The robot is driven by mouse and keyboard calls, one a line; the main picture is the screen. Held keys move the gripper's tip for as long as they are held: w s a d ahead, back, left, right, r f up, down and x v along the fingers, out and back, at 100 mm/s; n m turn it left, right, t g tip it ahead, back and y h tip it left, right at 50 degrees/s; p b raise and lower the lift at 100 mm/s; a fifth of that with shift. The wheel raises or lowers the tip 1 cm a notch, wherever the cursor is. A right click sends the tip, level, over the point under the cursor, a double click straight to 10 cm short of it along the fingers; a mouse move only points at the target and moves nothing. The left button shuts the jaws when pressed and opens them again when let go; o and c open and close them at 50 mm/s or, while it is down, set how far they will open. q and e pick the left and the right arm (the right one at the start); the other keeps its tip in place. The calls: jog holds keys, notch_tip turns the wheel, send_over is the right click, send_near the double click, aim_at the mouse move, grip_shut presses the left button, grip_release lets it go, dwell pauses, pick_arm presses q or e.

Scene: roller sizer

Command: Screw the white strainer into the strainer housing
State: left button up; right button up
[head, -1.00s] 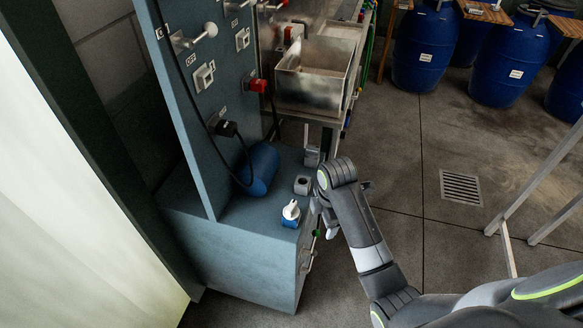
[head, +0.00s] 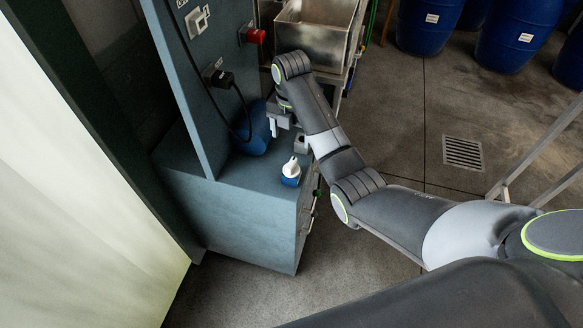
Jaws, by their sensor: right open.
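The white strainer (head: 291,166) is a small white piece with a pointed top. It sits upright on a round blue base (head: 290,180) near the front right corner of the blue-grey cabinet top. A small grey block (head: 301,143) stands just behind it, partly hidden by my right arm; in the earlier frame it shows a dark opening, and it may be the strainer housing. My right gripper (head: 282,127) is open and empty, pointing down above the cabinet top, behind and slightly left of the strainer and apart from it. My left gripper is out of view.
A blue cylinder (head: 254,128) lies against the upright panel (head: 188,85), with a black cable and plug (head: 222,79) near it. A red knob (head: 257,37) sticks out above. A metal basin (head: 315,40) stands behind. The cabinet's front left top is clear.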

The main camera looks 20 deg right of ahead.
aim_at(292, 162)
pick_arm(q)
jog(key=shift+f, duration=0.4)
pick_arm(e)
notch_tip(292, 162, down, 13)
jog(key=shift+f, duration=0.15)
jog(key=c, duration=1.2)
jog(key=shift+m+p, duration=0.55)
jog(key=shift+m, duration=0.15)
grip_shut()
jog(key=shift+c, duration=1.6)
grip_release()
jog(key=shift+m+p, duration=0.9)
jog(key=shift+m, duration=0.6)
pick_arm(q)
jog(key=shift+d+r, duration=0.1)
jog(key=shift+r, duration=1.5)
pick_arm(e)
jog(key=shift+o, duration=0.3)
jog(key=shift+d+m, duration=0.1)
jog(key=shift+m, duration=0.6)
jog(key=shift+f, duration=0.1)
